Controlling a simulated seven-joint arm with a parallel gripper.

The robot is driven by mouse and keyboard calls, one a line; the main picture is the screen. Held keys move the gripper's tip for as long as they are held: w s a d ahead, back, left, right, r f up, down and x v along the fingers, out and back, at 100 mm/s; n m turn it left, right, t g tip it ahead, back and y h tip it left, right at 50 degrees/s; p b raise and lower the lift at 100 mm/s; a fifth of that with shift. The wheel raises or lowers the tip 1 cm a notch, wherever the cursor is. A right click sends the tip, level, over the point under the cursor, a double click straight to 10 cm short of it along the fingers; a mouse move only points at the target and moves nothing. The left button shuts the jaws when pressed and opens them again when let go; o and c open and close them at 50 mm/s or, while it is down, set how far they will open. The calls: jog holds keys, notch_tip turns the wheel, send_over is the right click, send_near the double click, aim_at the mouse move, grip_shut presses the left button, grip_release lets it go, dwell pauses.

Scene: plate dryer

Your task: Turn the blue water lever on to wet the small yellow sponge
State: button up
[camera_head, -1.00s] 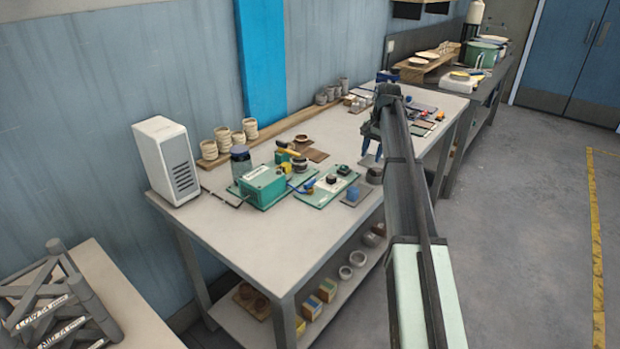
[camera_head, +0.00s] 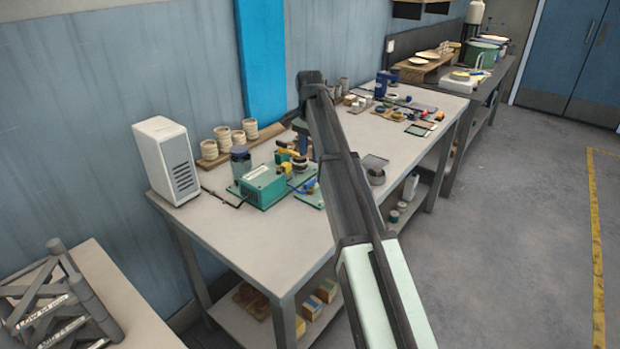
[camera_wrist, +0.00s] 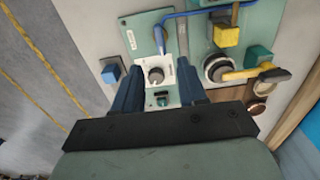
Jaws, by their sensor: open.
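My gripper (camera_wrist: 158,66) is open and empty, its two blue fingers spread above a white panel with a round knob (camera_wrist: 155,75). In the head view my own arm partly hides the gripper. A bent blue bar or tube (camera_wrist: 195,12) runs along the top of the wrist view, beyond the fingertips; I cannot tell surely that it is the water lever. A small yellow block (camera_wrist: 227,35), perhaps the sponge, is right of the fingers, close to the blue bar. In the head view a blue bent piece (camera_head: 299,187) shows beside the green box.
A black round part with a yellow handle (camera_wrist: 256,73) and a teal block (camera_wrist: 258,56) lie right of the fingers. A blue block (camera_wrist: 110,73) is at left. The green box (camera_head: 263,186) and white vented box (camera_head: 167,160) stand on the bench (camera_head: 240,235); its front is clear.

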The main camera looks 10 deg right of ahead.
aim_at(310, 181)
notch_tip(310, 181, down, 10)
jog(key=shift+f, duration=0.1)
dwell(0.4)
grip_shut()
dwell(0.3)
